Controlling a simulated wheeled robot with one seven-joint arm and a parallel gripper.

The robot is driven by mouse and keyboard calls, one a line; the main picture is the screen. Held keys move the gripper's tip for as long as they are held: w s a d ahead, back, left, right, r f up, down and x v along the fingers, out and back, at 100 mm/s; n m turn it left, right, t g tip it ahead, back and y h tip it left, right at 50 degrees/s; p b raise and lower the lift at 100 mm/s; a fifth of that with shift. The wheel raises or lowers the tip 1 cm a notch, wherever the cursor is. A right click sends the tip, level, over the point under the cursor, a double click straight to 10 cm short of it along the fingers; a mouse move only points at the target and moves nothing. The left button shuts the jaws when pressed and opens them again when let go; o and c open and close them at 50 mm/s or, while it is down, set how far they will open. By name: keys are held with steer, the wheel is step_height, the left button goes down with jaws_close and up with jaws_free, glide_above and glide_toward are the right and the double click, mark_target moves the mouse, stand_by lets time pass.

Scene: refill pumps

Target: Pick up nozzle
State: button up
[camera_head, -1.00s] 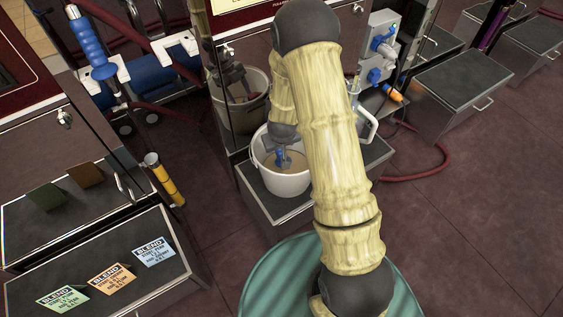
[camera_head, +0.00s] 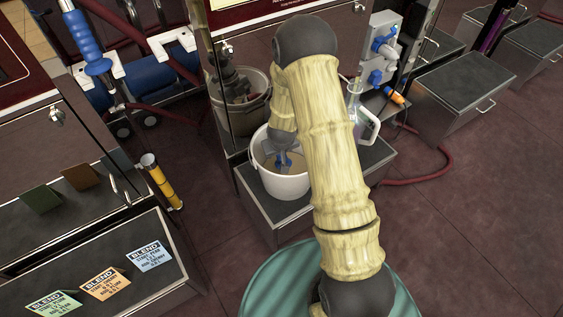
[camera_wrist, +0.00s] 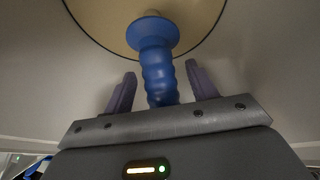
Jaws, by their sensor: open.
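A blue ribbed handle with a round flange, apparently the nozzle (camera_wrist: 157,65), lies between the fingers of my gripper (camera_wrist: 160,70) in the wrist view. The fingers are open, with a visible gap on each side of it. Its lower end is hidden behind my gripper body. In the head view, my gripper (camera_head: 283,153) points down into a white bucket (camera_head: 284,186) with tan contents. Blue shows there at its tip, but the arm hides part of it.
The bucket stands on a low dark step (camera_head: 265,207). A clear jug (camera_head: 362,120) and grey-blue valve unit (camera_head: 382,45) are right of my arm. A blue-handled tool (camera_head: 82,35), yellow tube (camera_head: 160,182) and blend cards (camera_head: 105,284) are left.

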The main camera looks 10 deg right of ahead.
stand_by(0.3)
jaws_close()
step_height(320, 180, up, 10)
steer(key=p, duration=0.5)
stand_by(0.5)
step_height(320, 180, up, 12)
steer(key=p, duration=1)
steer(key=shift+p, duration=0.3)
stand_by(0.5)
